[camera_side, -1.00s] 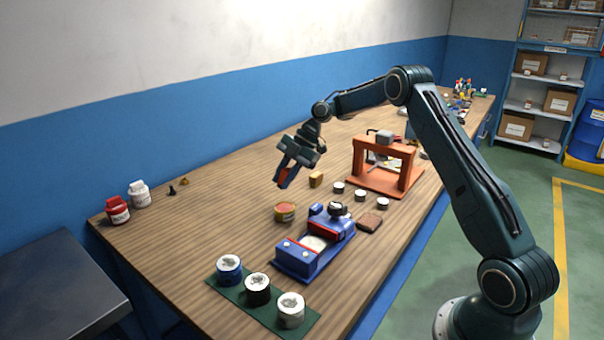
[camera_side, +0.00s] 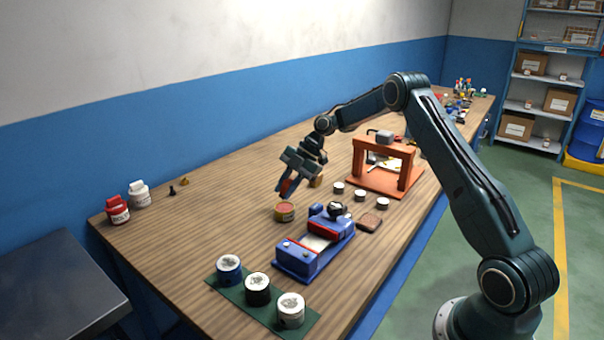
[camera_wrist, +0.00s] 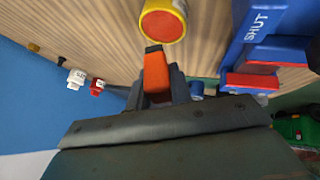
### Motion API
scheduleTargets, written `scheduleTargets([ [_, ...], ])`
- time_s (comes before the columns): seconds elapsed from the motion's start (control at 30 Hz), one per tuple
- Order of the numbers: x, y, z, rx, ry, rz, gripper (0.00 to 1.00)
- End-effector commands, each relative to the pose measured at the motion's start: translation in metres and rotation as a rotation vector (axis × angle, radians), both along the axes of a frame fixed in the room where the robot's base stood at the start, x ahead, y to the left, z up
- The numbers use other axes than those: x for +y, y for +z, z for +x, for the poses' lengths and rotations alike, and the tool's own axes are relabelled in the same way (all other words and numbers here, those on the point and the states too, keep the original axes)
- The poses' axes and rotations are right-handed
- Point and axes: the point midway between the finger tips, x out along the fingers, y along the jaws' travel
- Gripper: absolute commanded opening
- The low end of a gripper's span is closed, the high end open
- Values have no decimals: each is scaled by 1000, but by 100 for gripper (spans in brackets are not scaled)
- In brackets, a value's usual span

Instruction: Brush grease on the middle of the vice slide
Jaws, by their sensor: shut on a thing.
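My gripper (camera_side: 285,188) is shut on an orange-red brush (camera_wrist: 156,72) with a dark end. The brush points down and is held above the bench. A yellow tin (camera_side: 286,212) with a reddish top stands just below and in front of my gripper. In the wrist view the tin (camera_wrist: 163,21) lies just beyond the dark end; I cannot tell whether they touch. The blue vice (camera_side: 296,262) with red jaws is right of the tin, its pale slide (camera_side: 315,242) showing between the jaws. In the wrist view the vice (camera_wrist: 268,30) is marked SHUT.
Three jars stand on a green mat (camera_side: 216,284) at the front. An orange-brown frame (camera_side: 383,148) stands behind the vice, with small white-topped pots and a brown block (camera_side: 369,222) nearby. Red and white bottles (camera_side: 118,210) stand at the left edge. The bench's left middle is clear.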

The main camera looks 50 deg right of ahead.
Motion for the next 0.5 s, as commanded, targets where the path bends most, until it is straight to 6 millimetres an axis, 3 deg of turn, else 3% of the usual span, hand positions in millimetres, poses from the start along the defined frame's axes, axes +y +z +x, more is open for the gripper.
scheduleTargets([
  [0.2, 0, -15, 0, 2, 0, 0, 0],
  [0.5, 0, -22, 0, 0, 0, -1, 0],
])
